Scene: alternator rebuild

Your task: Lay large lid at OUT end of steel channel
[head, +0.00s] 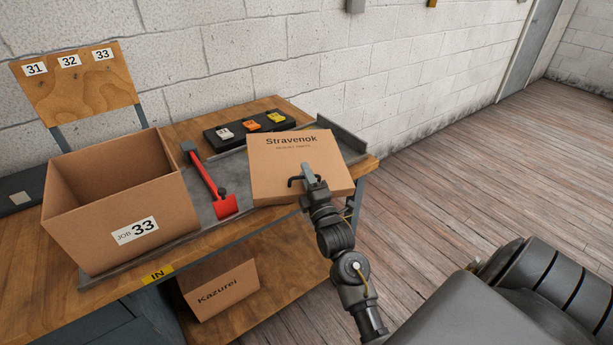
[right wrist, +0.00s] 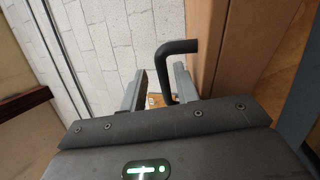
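The large lid (head: 285,160), flat brown cardboard printed "Stravenok", lies over the right end of the steel channel (head: 345,138). Its front edge reaches the table's front edge; I cannot tell whether it rests fully flat. No OUT label is visible. My right gripper (head: 307,172) is at the lid's front edge. In the right wrist view the fingers (right wrist: 158,88) stand apart, with a black bent handle (right wrist: 174,47) reaching between them. The brown cardboard face (right wrist: 230,50) is close on the right. I cannot tell whether a finger touches the handle. My left gripper is out of view.
An open box (head: 75,220) marked "JOB 33" stands on the channel near the IN label (head: 158,274). A red tool (head: 213,184) lies between box and lid. A black tray (head: 225,145) with coloured pieces is behind. A "Kazurei" box (head: 222,290) sits on the lower shelf.

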